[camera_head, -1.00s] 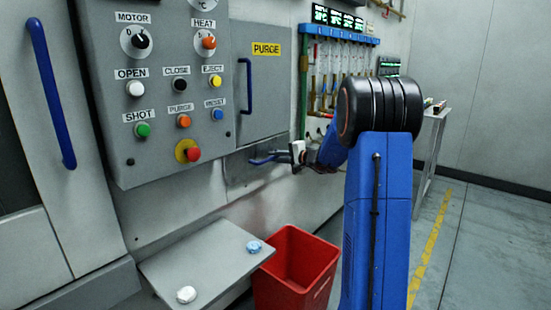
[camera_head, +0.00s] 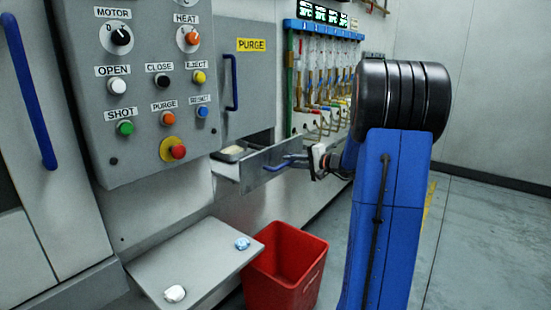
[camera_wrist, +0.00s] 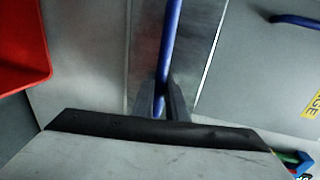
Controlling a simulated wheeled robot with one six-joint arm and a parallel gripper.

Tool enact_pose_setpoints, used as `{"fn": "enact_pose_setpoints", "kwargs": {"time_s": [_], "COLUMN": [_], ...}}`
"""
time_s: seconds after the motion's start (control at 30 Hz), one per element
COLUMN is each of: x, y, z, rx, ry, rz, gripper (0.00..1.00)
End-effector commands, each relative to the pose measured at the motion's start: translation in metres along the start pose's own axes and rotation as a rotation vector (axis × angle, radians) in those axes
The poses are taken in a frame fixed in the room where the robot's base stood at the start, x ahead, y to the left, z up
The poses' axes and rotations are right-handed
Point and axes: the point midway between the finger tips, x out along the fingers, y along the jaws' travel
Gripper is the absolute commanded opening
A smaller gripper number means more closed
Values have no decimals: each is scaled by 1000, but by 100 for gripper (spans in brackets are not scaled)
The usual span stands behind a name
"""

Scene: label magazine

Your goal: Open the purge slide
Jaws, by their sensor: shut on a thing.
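The purge slide (camera_head: 258,172) is a grey metal drawer below the cabinet door with the yellow PURGE label (camera_head: 251,45). It stands pulled out from the machine, with its inside partly showing. A pale lump or tray-like thing (camera_head: 233,151) lies in it, too small to tell. A blue bar handle (camera_head: 283,163) is on its front. My gripper (camera_wrist: 168,106) is shut on this handle, which runs between the fingers in the wrist view (camera_wrist: 170,45). My arm hides part of the wall behind it.
A red bin (camera_head: 312,274) stands on the floor below. A grey shelf (camera_head: 205,250) beside it carries a white lump (camera_head: 174,293) and a blue one (camera_head: 242,243). The control panel (camera_head: 140,140) is left of the slide. Open floor lies to the right.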

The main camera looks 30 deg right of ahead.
Motion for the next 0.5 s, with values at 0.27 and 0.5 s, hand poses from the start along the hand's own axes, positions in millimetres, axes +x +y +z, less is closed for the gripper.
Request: {"fn": "enact_pose_setpoints", "kwargs": {"time_s": [0.27, 0.5], "x": [-77, -127], "y": [17, 27], "z": [-1, -1], "rx": [2, 3], "ry": [5, 4], "rz": [1, 1], "gripper": [0, 0]}}
